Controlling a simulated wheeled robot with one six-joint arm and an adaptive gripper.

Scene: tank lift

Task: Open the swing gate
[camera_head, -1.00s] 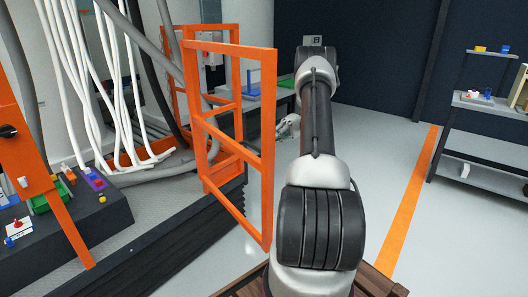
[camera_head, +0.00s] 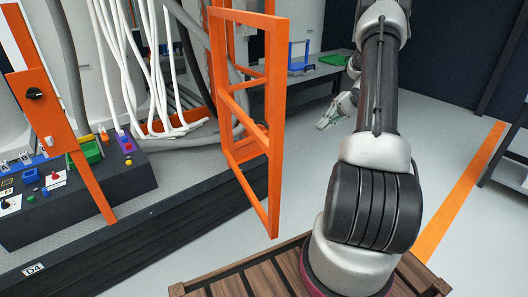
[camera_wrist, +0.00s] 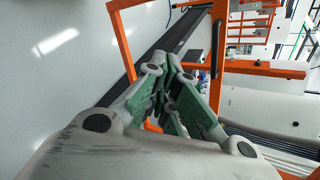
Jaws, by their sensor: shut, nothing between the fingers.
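The swing gate (camera_head: 275,130) is an orange frame with crossbars. In the head view it stands swung out from the platform edge, its free post towards me. My gripper (camera_head: 338,112) is to the right of the gate and beyond it, apart from it in the head view. In the wrist view my gripper (camera_wrist: 176,78) is shut with nothing in it, and orange bars (camera_wrist: 123,40) show beyond and around the fingers. Whether any part of the gripper touches the gate cannot be told.
An orange post (camera_head: 45,110) with a black knob stands at the left, by a control panel (camera_head: 110,190). White hoses (camera_head: 150,60) hang behind the gate. A grey table (camera_head: 310,75) with a blue item stands at the back. Floor to the right is clear up to a shelf (camera_head: 505,175).

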